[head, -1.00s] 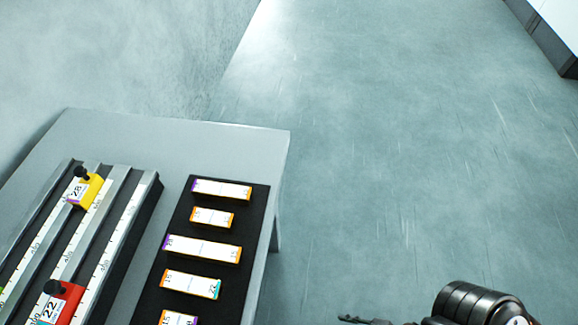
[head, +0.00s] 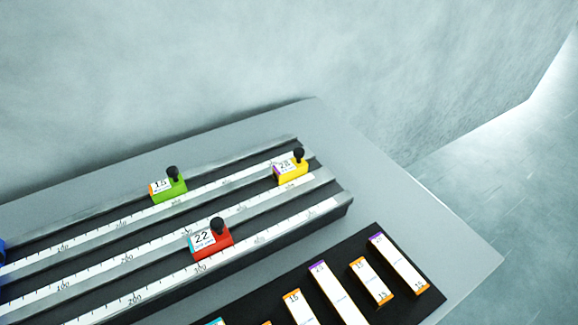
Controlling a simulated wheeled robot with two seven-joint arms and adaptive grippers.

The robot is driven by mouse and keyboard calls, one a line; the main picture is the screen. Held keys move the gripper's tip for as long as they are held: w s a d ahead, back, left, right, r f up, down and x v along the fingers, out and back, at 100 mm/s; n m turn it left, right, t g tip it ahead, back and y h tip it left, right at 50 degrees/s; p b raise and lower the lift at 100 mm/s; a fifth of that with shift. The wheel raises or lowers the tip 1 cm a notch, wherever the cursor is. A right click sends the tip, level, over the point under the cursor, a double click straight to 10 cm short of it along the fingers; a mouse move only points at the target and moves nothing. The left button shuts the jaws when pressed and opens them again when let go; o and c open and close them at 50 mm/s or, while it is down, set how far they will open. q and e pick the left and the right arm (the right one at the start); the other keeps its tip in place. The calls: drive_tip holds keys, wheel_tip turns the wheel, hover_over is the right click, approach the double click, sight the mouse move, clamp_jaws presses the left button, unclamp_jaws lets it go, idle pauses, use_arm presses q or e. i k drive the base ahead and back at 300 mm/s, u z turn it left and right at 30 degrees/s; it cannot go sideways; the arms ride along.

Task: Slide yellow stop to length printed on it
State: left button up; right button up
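The yellow stop (head: 291,172) has a black knob and a white label that seems to read 28. It sits near the right end of a rail with a printed scale (head: 221,183). A red stop (head: 212,243) labelled 22 sits on the nearer rail. A green stop (head: 169,190), whose label seems to read 15, sits to the left of the yellow one. The scale mark under the yellow stop is too small to read. Neither of my grippers shows in the head view now.
A black mat (head: 408,303) with several white labelled strips lies in front of the rails on the grey table (head: 462,248). A wall stands behind the table. A blue thing (head: 2,250) is cut off at the left edge. The table's right corner is bare.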

sight(290, 170)
drive_tip(key=u, duration=2.2)
drive_tip(key=k, duration=1.25)
drive_tip(key=z, duration=1.15)
drive_tip(key=i, duration=1)
drive_tip(key=u, duration=0.05)
